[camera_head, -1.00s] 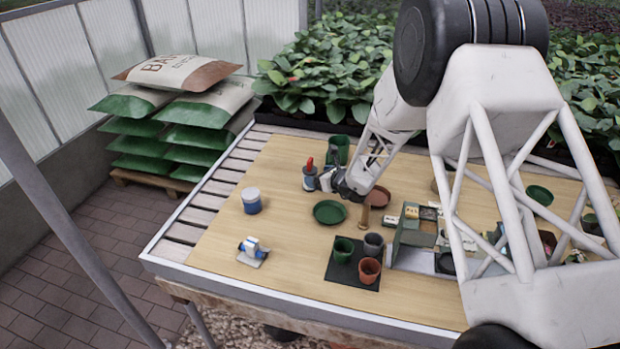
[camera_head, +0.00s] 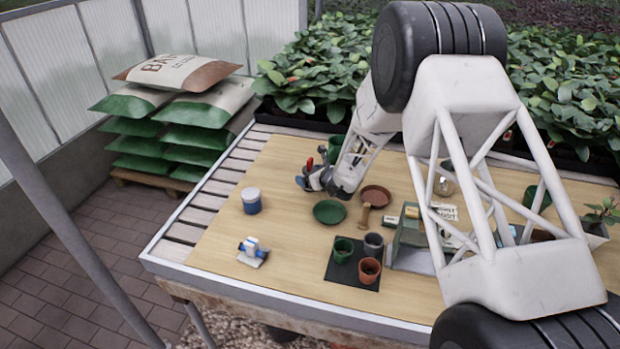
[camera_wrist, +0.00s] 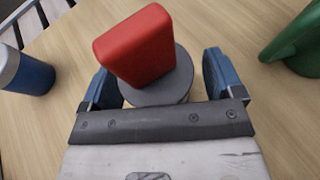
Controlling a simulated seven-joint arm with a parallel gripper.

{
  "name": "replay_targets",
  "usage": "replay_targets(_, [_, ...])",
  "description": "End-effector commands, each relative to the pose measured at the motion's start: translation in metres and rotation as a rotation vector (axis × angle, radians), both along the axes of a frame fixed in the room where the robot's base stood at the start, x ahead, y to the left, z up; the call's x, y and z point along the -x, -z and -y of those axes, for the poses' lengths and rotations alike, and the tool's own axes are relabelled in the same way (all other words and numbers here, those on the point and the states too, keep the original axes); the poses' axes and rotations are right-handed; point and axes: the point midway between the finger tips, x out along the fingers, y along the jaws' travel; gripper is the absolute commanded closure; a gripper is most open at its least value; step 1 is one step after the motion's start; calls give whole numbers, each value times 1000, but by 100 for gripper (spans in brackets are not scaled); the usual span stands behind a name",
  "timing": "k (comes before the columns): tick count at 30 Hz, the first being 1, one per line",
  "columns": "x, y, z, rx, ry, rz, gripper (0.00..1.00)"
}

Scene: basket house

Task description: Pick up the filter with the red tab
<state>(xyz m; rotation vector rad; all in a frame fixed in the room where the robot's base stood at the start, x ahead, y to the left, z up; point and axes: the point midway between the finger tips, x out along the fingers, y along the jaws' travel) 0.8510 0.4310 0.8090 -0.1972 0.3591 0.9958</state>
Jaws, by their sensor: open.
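The filter has a red tab (camera_wrist: 138,45) standing on a round grey top (camera_wrist: 160,90). In the wrist view it sits between the two blue fingers of my gripper (camera_wrist: 160,82). The fingers are open, one on each side, with a visible gap at the right finger; contact on the left is hard to tell. In the head view my gripper (camera_head: 314,180) is low over the table's far left part, and the red tab (camera_head: 309,163) shows just above the fingers. The filter's lower body is mostly hidden.
A blue and white jar (camera_head: 251,201) stands to the left. A green saucer (camera_head: 329,212) and a brown saucer (camera_head: 376,195) lie to the right. Several small pots stand on a dark mat (camera_head: 340,275).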

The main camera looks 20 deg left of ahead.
Motion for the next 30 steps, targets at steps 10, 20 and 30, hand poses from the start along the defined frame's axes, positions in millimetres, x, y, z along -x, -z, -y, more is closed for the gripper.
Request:
replay_targets(10, [0, 0, 0, 0, 0, 0, 14])
replay_targets(20, [0, 0, 0, 0, 0, 0, 43])
replay_targets(30, [0, 0, 0, 0, 0, 0, 68])
